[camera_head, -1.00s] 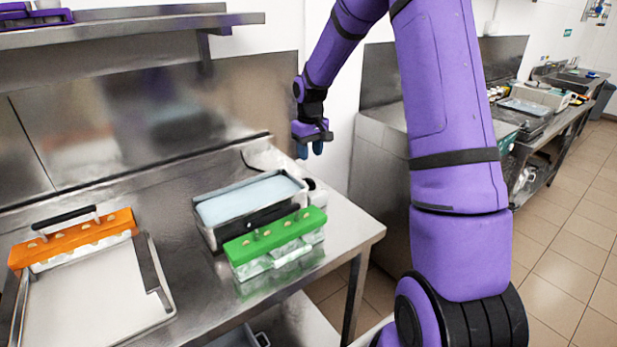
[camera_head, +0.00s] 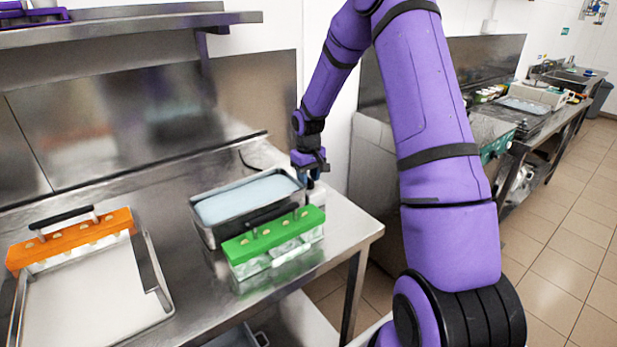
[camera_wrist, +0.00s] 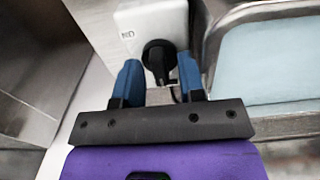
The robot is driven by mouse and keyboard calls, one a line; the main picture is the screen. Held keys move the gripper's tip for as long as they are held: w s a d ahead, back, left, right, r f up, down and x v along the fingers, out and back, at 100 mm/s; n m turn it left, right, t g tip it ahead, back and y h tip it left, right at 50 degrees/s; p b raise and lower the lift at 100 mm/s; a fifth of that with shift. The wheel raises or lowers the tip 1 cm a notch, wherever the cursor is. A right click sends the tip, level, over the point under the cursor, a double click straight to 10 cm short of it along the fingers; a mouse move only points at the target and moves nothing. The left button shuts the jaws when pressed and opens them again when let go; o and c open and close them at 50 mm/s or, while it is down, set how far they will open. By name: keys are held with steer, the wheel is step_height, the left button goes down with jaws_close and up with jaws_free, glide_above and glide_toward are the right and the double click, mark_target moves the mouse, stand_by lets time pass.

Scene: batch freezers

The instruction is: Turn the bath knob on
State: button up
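The bath (camera_head: 245,199) is a steel basin of pale blue liquid on the steel table. It also shows at the right of the wrist view (camera_wrist: 275,62). A white control box (camera_wrist: 140,25) stands beside the bath, with a black knob (camera_wrist: 158,55) on its face. My gripper (camera_wrist: 160,75) is open, its two blue fingers apart, one at each side of the knob. The fingers look close to the knob; I cannot tell whether they touch it. In the head view my gripper (camera_head: 309,178) is above the table at the bath's back right corner and hides most of the box.
A green-topped mould (camera_head: 275,240) stands just in front of the bath. A wall shelf (camera_head: 120,28) is at the upper left. The table's right edge is close to the box.

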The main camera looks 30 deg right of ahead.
jaws_close()
steer(key=shift+m, duration=0.4)
steer(key=m, duration=0.3)
steer(key=shift+m, duration=0.4)
steer(key=m, duration=1.3)
steer(key=shift+m, duration=0.3)
